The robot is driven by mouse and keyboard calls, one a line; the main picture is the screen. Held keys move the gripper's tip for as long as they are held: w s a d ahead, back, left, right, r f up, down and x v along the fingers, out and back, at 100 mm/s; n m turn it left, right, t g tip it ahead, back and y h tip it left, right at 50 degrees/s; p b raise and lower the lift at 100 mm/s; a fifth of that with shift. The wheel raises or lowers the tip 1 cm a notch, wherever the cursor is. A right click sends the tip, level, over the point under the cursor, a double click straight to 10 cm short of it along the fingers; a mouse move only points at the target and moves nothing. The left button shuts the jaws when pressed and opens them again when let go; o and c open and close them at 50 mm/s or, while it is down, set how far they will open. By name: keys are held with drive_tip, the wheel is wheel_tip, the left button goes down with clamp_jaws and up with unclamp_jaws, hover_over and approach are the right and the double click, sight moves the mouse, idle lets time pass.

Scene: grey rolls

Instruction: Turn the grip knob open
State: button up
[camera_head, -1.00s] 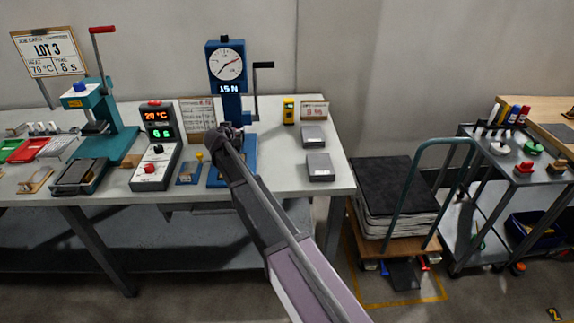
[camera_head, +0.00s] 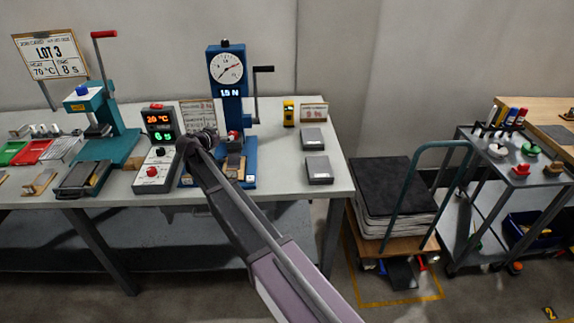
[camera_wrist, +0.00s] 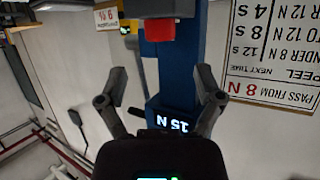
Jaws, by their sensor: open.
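The blue tester (camera_head: 232,105) with the white dial stands on the bench in the head view, and its display also shows upside down in the wrist view (camera_wrist: 176,126). A red part (camera_head: 233,136), which looks like the grip knob, sits low on the tester's front. A red block (camera_wrist: 160,28) shows at the top of the wrist view, in front of the blue column; it appears to be the same part. My gripper (camera_wrist: 161,82) is open and empty, fingers apart, with the red part beyond the fingertips and not between them.
A control box (camera_head: 158,150) with red and green digits stands left of the tester, close to my wrist. The tester's crank (camera_head: 258,90) sticks out at its right. A paper notice (camera_wrist: 272,55) shows in the wrist view. Grey blocks (camera_head: 318,169) lie right of the tester.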

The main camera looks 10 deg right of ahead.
drive_tip(key=d+p+v, duration=0.1)
drive_tip(key=p+v, duration=0.1)
drive_tip(key=v, duration=0.4)
drive_tip(key=s+d+f+g+p, duration=0.1)
drive_tip(key=s+d+g, duration=0.1)
drive_tip(key=s+d, duration=0.2)
drive_tip(key=s+d+f+n+g+p, duration=0.1)
drive_tip(key=s+d+g+p, duration=0.1)
drive_tip(key=d, duration=0.9)
drive_tip(key=s+d+f+n+g+y+p, duration=0.1)
drive_tip(key=s+d+f+g, duration=0.1)
drive_tip(key=s+d, duration=0.5)
drive_tip(key=shift+d+g, duration=0.55)
drive_tip(key=shift+g, duration=0.25)
drive_tip(key=shift+s, duration=0.15)
drive_tip(key=s+d+n+g+y+p, duration=0.1)
drive_tip(key=s+d, duration=0.3)
drive_tip(key=s, duration=0.5)
drive_tip(key=s+d+n+g+y+p, duration=0.2)
drive_tip(key=s+d+g+y, duration=0.1)
drive_tip(key=s, duration=0.5)
drive_tip(key=shift+s+d+f+n+y, duration=0.25)
drive_tip(key=shift+s+d+n+y, duration=0.15)
drive_tip(key=shift+d+y, duration=0.5)
